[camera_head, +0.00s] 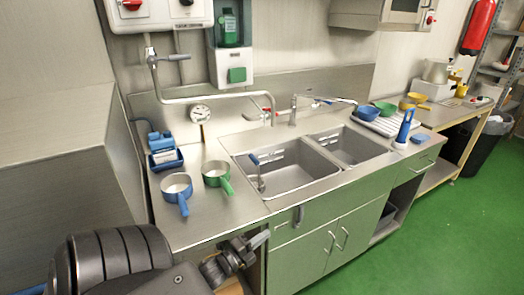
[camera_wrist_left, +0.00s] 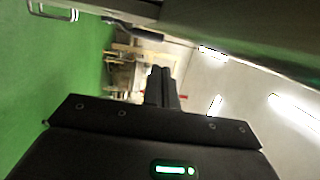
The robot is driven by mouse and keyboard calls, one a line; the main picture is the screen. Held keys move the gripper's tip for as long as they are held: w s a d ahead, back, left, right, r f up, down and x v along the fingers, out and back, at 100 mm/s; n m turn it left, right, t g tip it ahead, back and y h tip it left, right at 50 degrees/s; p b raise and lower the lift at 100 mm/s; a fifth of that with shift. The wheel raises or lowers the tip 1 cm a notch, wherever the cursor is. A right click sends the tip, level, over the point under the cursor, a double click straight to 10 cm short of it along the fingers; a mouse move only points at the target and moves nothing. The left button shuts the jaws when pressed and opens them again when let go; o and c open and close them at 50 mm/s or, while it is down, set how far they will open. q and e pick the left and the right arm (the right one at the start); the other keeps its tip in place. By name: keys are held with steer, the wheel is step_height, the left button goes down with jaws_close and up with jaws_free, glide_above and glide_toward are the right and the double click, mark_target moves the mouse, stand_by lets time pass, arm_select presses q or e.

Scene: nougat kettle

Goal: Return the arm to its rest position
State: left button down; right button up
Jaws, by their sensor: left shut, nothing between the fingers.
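My left arm comes in from the bottom left of the head view. Its left gripper (camera_head: 260,239) is in front of the counter's front edge, at the left end of the sink cabinet. In the left wrist view the dark fingers of the gripper (camera_wrist_left: 161,85) are together, with nothing between them. They point towards the far side of the room. My right gripper is in neither view.
Green floor (camera_head: 410,240) is clear at the right.

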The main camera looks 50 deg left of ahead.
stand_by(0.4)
arm_select(q)
steer(key=s+a+f+n+g+y, duration=0.1)
steer(key=s+f+n+g, duration=0.3)
steer(key=f, duration=0.6)
steer(key=s+a+f+n+g+y, duration=0.1)
steer(key=s+a+f+n+g, duration=0.15)
steer(key=s+f, duration=0.6)
steer(key=s+f+n+g+y, duration=0.1)
steer(key=s+f+n+g, duration=0.3)
steer(key=f, duration=0.9)
steer(key=s+d+f+n+g, duration=0.2)
steer(key=s+d+f+g, duration=0.1)
steer(key=s+f, duration=0.35)
steer(key=s+d+f+n+g, duration=0.2)
steer(key=s+d+f, duration=0.25)
steer(key=s, duration=0.25)
steer(key=s+d+f+n+g+h, duration=0.1)
steer(key=s+d+f, duration=0.3)
steer(key=d, duration=0.7)
steer(key=shift+s+d+f+g+h, duration=0.25)
steer(key=shift+s+g+h, duration=0.3)
steer(key=shift+g+h, duration=0.2)
